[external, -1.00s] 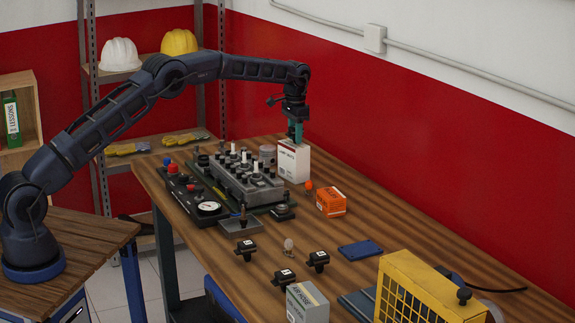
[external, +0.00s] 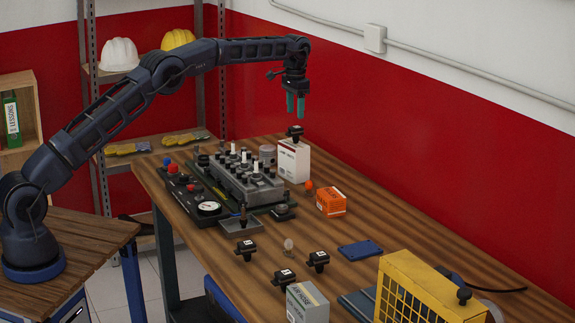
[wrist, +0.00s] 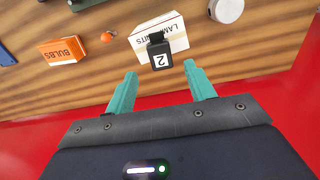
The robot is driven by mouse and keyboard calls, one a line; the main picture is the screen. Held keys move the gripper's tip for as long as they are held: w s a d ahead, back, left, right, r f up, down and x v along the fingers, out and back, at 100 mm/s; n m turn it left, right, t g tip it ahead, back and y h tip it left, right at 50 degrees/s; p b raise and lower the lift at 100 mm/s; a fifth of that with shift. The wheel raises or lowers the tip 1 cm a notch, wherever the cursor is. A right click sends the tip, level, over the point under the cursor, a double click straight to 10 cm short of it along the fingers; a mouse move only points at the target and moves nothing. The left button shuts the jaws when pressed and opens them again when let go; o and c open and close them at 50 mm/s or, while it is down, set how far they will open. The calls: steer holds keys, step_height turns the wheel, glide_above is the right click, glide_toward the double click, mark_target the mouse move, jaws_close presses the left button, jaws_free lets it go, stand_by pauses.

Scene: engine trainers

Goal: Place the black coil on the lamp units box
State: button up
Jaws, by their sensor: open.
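A black coil (external: 295,131) stands on top of the white lamp units box (external: 293,162) at the back of the workbench. In the wrist view the coil (wrist: 159,54) shows a white label with a 2, and the box (wrist: 172,30) lies under it with its lettering partly covered. My gripper (external: 295,112) is above the coil, apart from it. Its teal fingers are open and empty, and they also show in the wrist view (wrist: 160,72). Other black coils (external: 246,250) stand on the front part of the bench.
An orange bulbs box (external: 331,202) and a small orange object (external: 309,184) are right of the lamp units box. A grey cylinder (external: 267,154) and an engine block (external: 243,180) are left of it. A yellow cage (external: 420,290) stands at the front right.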

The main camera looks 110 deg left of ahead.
mark_target(295, 127)
step_height(295, 127, up, 3)
steer(key=shift+r, duration=0.15)
